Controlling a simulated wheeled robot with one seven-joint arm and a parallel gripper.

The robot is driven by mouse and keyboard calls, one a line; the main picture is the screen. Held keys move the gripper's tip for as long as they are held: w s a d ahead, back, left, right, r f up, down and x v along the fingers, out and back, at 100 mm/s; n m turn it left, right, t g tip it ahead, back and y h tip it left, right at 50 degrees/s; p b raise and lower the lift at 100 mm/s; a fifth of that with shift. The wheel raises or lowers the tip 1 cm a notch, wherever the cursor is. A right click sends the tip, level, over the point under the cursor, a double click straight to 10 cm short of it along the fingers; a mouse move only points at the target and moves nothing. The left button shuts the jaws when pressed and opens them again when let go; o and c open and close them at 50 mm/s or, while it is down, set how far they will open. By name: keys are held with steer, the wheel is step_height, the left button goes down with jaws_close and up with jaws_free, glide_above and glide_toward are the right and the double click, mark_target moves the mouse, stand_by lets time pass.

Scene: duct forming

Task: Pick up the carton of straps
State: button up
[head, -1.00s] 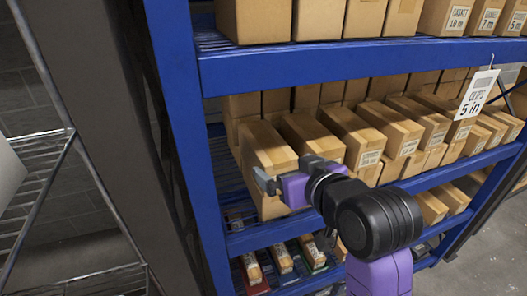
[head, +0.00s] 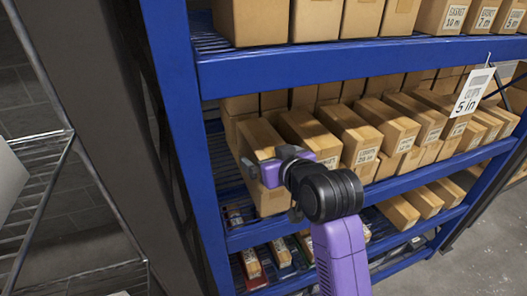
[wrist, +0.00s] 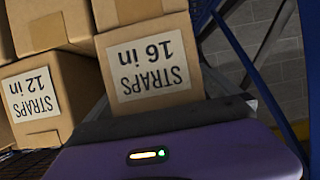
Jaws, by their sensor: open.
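The carton of straps (wrist: 152,65) fills the middle of the wrist view, a brown box with an upside-down label reading STRAPS 16 in. In the head view it looks to be the leftmost carton (head: 262,142) on the middle shelf. My gripper (head: 257,171) is open in front of that carton's near end and covers part of it. The fingers overlap the box in the picture; I cannot tell whether they touch it. Another carton (wrist: 38,95), labelled STRAPS 12 in, stands just to the left in the wrist view.
A row of similar cartons (head: 353,135) runs right along the blue rack's middle shelf. More boxes stand on the upper shelf (head: 330,62) close above, and small packs lie below. A blue rack post (head: 185,130) is just left of the gripper.

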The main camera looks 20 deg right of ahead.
steer(key=shift+r, duration=0.1)
steer(key=c, duration=1.8)
